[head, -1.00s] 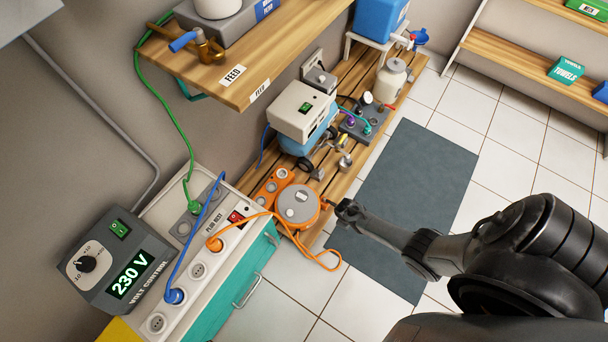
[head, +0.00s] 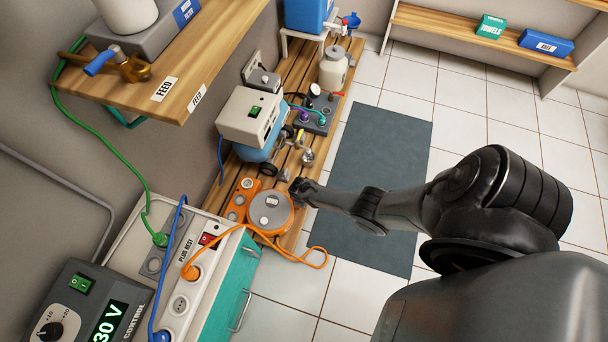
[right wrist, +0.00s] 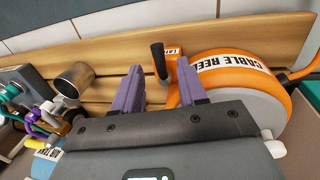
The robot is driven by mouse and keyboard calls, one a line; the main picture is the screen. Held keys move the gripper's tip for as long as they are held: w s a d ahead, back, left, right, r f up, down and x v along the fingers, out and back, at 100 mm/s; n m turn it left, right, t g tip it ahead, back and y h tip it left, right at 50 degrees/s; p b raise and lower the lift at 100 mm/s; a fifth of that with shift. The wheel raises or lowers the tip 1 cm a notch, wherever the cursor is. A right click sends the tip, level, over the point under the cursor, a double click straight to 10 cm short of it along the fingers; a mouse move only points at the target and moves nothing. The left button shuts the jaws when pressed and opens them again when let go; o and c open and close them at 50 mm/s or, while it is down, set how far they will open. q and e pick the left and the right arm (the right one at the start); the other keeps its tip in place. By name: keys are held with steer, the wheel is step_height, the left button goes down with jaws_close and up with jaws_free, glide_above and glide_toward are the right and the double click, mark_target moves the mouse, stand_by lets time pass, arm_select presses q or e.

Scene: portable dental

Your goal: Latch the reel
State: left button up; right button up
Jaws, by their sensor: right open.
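The orange cable reel (head: 272,212) with a grey face sits on the slatted wooden bench. In the right wrist view its orange drum (right wrist: 235,75) carries a "CABLE REEL" label. A black upright handle (right wrist: 159,62) stands beside the drum, with a small label, partly hidden, next to it. My right gripper (right wrist: 157,85) is open, its two purple fingers on either side of the handle in the picture; I cannot tell whether they touch it. In the head view my right gripper (head: 300,190) is at the reel's right edge. My left gripper is not in view.
An orange cord (head: 315,258) runs from the reel to the white plug panel (head: 180,305). A compressor (head: 255,120) and a metal cup (right wrist: 75,80) stand close by on the bench. The wooden shelf (head: 200,70) overhangs at upper left. The floor mat (head: 375,170) is clear.

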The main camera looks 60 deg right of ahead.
steer(key=shift+w+d+f+b, duration=0.15)
steer(key=shift+f+b, duration=0.25)
steer(key=shift+f, duration=0.25)
steer(key=shift+d+f+b, duration=0.15)
steer(key=shift+f+b, duration=0.25)
steer(key=shift+f, duration=0.2)
jaws_close()
